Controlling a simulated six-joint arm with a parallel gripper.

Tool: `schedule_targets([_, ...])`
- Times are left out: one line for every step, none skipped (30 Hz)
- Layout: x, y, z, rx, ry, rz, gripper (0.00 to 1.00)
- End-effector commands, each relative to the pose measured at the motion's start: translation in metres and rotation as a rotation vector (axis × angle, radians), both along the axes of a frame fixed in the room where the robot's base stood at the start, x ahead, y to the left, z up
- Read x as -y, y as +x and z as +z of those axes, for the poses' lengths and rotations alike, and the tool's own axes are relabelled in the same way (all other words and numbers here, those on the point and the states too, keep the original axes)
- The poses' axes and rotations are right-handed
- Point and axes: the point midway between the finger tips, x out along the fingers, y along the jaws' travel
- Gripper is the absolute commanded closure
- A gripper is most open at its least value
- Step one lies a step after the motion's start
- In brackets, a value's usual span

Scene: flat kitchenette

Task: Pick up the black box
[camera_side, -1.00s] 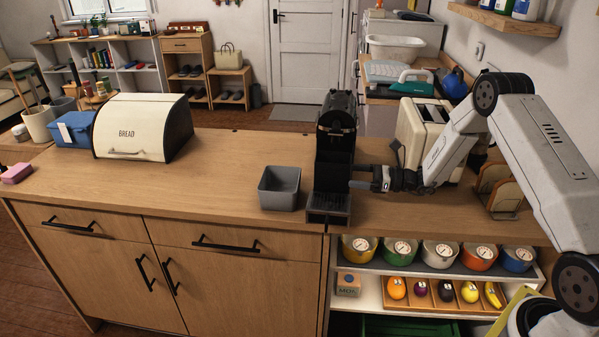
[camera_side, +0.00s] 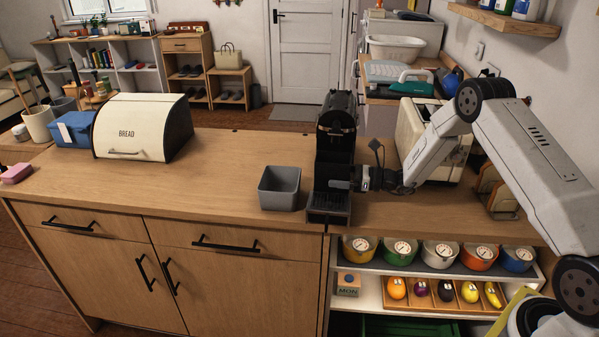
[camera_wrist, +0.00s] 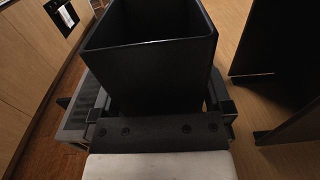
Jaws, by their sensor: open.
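The black box (camera_wrist: 150,55) is an open-topped dark container that fills the upper middle of the wrist view. My gripper (camera_wrist: 160,108) is open, with one finger on each side of the box's lower part. I cannot tell whether the fingers touch it. In the side view my gripper (camera_side: 340,185) points left at the lower part of the black coffee machine (camera_side: 335,135), above its slatted tray. There I cannot tell the box apart from the dark machine.
A grey open bin (camera_side: 279,188) stands on the counter just left of the coffee machine. A cream toaster (camera_side: 412,135) stands behind my arm. A bread box (camera_side: 140,127) is at the left. The counter between bread box and bin is clear.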

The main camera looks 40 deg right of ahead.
Motion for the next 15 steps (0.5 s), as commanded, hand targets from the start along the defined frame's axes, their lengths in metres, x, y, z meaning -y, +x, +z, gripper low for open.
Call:
schedule_targets([0.0001, -0.0001, 0.0001, 0.000, 0.000, 0.000, 0.00])
schedule_targets([0.0001, -0.0001, 0.0001, 0.000, 0.000, 0.000, 0.00])
schedule_targets([0.0001, -0.0001, 0.0001, 0.000, 0.000, 0.000, 0.00])
schedule_targets([0.0001, -0.0001, 0.0001, 0.000, 0.000, 0.000, 0.06])
schedule_targets([0.0001, -0.0001, 0.0002, 0.000, 0.000, 0.000, 0.16])
schedule_targets([0.0001, -0.0001, 0.0002, 0.000, 0.000, 0.000, 0.29])
schedule_targets([0.0001, -0.0001, 0.0001, 0.000, 0.000, 0.000, 0.38])
schedule_targets([0.0001, -0.0001, 0.0002, 0.000, 0.000, 0.000, 0.48])
schedule_targets([0.0001, -0.0001, 0.0002, 0.000, 0.000, 0.000, 0.60])
schedule_targets([0.0001, -0.0001, 0.0002, 0.000, 0.000, 0.000, 0.69])
schedule_targets([0.0001, 0.0000, 0.0005, 0.001, 0.000, 0.000, 0.69])
schedule_targets([0.0001, 0.0000, 0.0005, 0.001, 0.000, 0.000, 0.69])
schedule_targets([0.0001, 0.0000, 0.0005, 0.001, 0.000, 0.000, 0.69])
schedule_targets([0.0001, 0.0000, 0.0005, 0.001, 0.000, 0.000, 0.69])
schedule_targets([0.0001, 0.0000, 0.0005, 0.001, 0.000, 0.000, 0.69])
